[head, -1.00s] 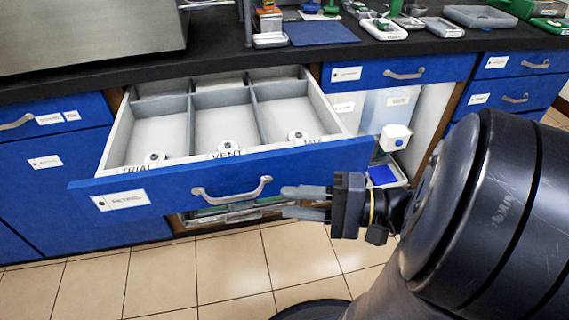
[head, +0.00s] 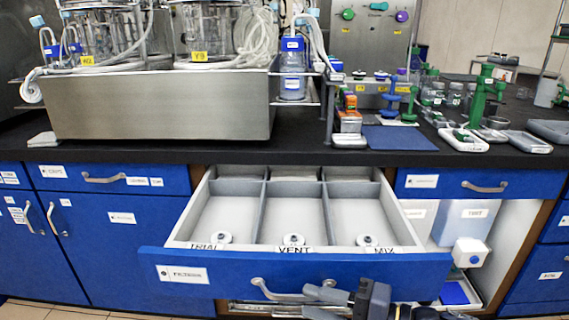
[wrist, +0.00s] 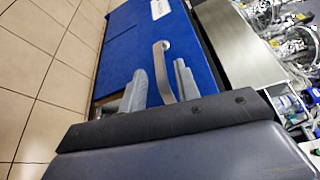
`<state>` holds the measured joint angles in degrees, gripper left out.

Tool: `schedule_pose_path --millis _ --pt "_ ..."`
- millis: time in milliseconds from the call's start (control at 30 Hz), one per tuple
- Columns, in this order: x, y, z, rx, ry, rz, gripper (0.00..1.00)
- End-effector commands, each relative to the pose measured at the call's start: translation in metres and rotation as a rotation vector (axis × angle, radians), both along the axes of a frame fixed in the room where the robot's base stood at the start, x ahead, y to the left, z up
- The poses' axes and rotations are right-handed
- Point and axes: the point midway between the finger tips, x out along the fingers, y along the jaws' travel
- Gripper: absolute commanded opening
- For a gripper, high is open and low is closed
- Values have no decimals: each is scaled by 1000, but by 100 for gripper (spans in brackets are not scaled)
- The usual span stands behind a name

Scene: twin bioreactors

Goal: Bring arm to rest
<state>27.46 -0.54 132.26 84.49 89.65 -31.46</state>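My gripper (head: 325,299) is at the bottom of the head view, in front of the open blue drawer (head: 215,278), beside the right end of its handle (head: 285,293). In the wrist view, my gripper's two grey fingers (wrist: 160,88) are spread apart. The curved handle (wrist: 162,68) shows between them there, and I cannot tell whether they touch it. The gripper holds nothing that I can see. Most of my arm is out of the head view.
The drawer stands pulled out, with compartments labelled TRIAL, VENT and MIX, each with a small white round item (head: 293,240). Above is a black counter (head: 300,152) with a steel bioreactor housing (head: 160,105). An open bay at right holds a white container (head: 468,252).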

Motion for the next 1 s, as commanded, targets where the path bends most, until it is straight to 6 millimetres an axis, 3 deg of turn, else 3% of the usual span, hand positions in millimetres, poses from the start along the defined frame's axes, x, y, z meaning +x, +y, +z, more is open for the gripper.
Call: schedule_pose_path --millis 433,1000 --pt "14 32 -3 1 -1 2 31" --pt "16 37 -1 0 -1 0 31"
